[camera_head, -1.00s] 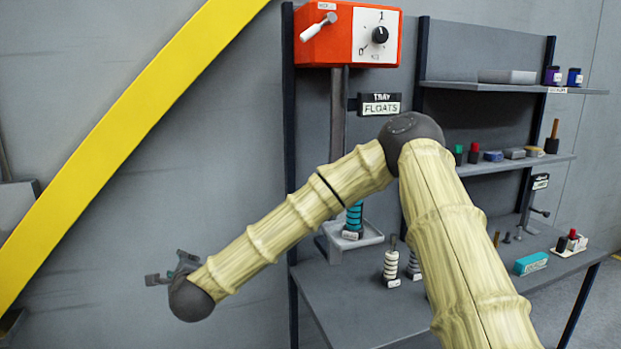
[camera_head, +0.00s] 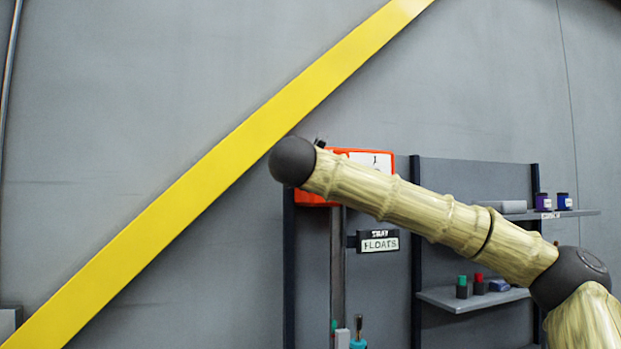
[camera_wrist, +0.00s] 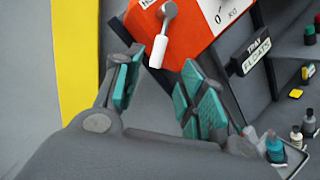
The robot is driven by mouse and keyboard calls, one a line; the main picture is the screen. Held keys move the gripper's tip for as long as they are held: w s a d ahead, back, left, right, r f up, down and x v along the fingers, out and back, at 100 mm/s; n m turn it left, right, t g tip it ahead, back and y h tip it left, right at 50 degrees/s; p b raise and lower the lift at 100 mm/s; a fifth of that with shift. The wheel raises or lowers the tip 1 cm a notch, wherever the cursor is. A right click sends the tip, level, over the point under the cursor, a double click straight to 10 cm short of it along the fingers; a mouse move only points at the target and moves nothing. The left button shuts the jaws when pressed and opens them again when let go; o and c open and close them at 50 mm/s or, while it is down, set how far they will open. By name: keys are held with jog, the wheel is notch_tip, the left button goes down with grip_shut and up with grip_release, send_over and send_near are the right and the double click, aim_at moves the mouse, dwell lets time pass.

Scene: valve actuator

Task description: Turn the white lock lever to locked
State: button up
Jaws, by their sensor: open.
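The white lock lever (camera_wrist: 159,48) shows in the wrist view, its white handle hanging down from a grey pivot on the orange box (camera_wrist: 200,28). In the head view the orange box (camera_head: 312,198) is mostly covered by my arm, and the lever is hidden. My gripper (camera_wrist: 161,66) is open, with teal pads on both fingers. In the picture the lever handle lies in the gap between the fingertips, apparently ahead of them. I see no contact, and nothing is held.
The FLOATS sign (camera_head: 379,242) sticks out from the post below the box. Shelves (camera_head: 470,299) with small bottles stand to the right. A yellow diagonal beam (camera_head: 180,195) crosses the wall at left. Bottles on a tray (camera_wrist: 295,158) are at lower right in the wrist view.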

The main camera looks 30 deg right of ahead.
jog(key=p+x, duration=0.5)
jog(key=x, duration=0.5)
jog(key=shift+w, duration=0.25)
grip_shut()
